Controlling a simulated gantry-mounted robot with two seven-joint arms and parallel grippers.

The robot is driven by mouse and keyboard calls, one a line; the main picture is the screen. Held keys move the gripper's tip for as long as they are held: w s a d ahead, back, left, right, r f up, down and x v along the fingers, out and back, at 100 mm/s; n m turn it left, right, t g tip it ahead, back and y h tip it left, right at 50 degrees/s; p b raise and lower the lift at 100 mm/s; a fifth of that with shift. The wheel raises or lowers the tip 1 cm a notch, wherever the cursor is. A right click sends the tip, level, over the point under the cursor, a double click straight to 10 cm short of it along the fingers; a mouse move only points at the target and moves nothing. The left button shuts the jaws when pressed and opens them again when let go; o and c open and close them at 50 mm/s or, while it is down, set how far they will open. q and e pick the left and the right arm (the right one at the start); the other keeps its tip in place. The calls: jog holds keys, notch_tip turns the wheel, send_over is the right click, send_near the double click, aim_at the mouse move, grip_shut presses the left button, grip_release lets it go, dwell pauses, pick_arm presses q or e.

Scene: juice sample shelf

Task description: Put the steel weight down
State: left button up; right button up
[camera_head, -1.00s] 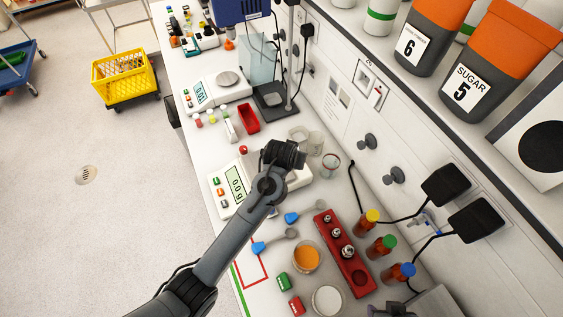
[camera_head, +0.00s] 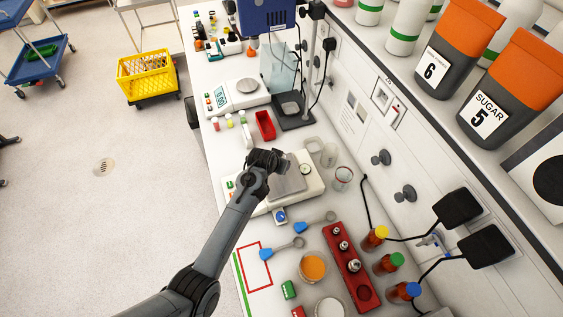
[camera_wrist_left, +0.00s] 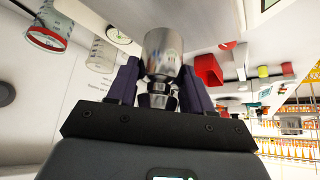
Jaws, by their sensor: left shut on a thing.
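The shiny steel weight (camera_wrist_left: 164,48) is between the fingers of my left gripper (camera_wrist_left: 160,82) in the left wrist view, held by its narrow knobbed end. In the head view my left gripper (camera_head: 266,158) is at the left side of the near balance (camera_head: 312,186), by its square metal pan (camera_head: 288,182). It hides the weight there, and I cannot tell what lies below the weight. The red weight rack (camera_head: 345,254) holds smaller steel weights and has an empty round slot at its near end. My right gripper is not in view.
Glass beakers (camera_head: 343,178) stand right of the near balance. Two blue-handled spoons (camera_head: 268,254), an orange-filled dish (camera_head: 312,266) and capped brown bottles (camera_head: 389,263) are nearer. A red tray (camera_head: 265,125) and another balance (camera_head: 222,99) are beyond. A red-outlined square (camera_head: 253,268) on the bench is mostly clear.

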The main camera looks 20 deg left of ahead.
pick_arm(q)
notch_tip(320, 180, down, 2)
jog(key=shift+f, duration=0.45)
jog(key=shift+f, duration=0.15)
jog(key=o, duration=1.3)
jog(key=shift+f, duration=0.1)
jog(key=shift+c, duration=0.2)
